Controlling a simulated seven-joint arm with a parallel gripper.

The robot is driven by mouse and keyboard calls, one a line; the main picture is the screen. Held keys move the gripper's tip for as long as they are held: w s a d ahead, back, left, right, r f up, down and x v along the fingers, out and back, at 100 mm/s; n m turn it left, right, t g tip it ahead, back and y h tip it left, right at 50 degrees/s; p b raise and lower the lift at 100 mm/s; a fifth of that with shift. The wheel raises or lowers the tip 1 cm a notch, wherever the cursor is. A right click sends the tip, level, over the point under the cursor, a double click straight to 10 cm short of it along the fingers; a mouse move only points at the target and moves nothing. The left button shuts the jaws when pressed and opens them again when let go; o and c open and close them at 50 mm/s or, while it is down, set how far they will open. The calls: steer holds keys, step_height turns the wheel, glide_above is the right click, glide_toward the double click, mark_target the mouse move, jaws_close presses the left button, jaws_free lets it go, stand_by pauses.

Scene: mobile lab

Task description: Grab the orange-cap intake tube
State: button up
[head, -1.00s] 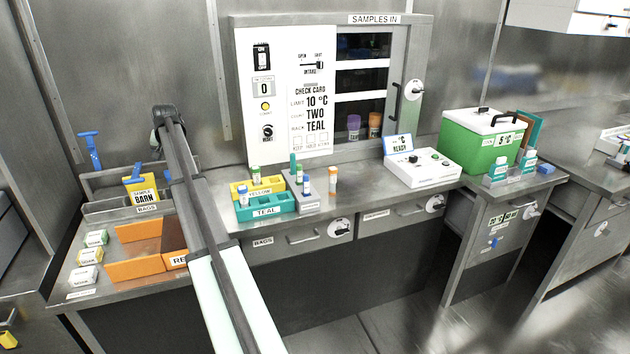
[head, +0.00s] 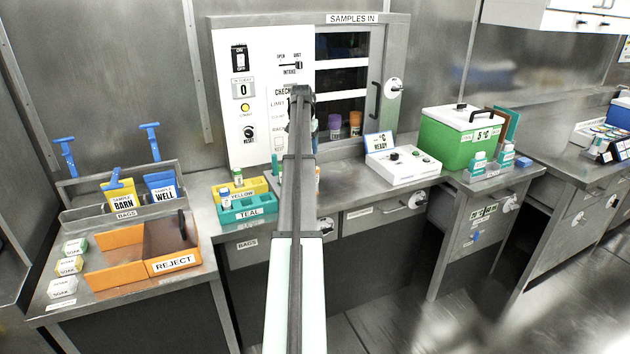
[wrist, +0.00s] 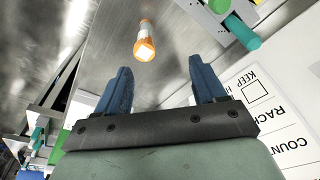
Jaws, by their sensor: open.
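An orange-capped tube (wrist: 144,42) shows in the wrist view on the metal counter, with a white patch on its near end. It is ahead of my gripper (wrist: 160,75), slightly left of the gap between the fingers and apart from them. My gripper's two blue fingers are spread open with nothing between them. In the head view my arm covers most of the counter tube; only a thin orange sliver (head: 317,172) shows beside it. Another orange-capped tube (head: 355,124) stands inside the SAMPLES IN hatch beside a purple-capped one (head: 335,126).
A teal-capped tube (wrist: 243,33) in a grey rack lies right of the tube in the wrist view, near the white check-card panel (wrist: 285,110). The teal rack (head: 235,213) and yellow rack (head: 256,186) stand left of my arm. A white control box (head: 403,165) stands to the right.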

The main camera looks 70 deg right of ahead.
steer(key=s+d+f, duration=0.1)
steer(key=f, duration=0.3)
steer(key=d+f, duration=0.1)
steer(key=f, duration=0.4)
steer(key=s+d+f, duration=0.1)
steer(key=f, duration=0.3)
steer(key=shift+s+f, duration=0.35)
steer(key=c, duration=1.1)
steer(key=shift+r, duration=0.15)
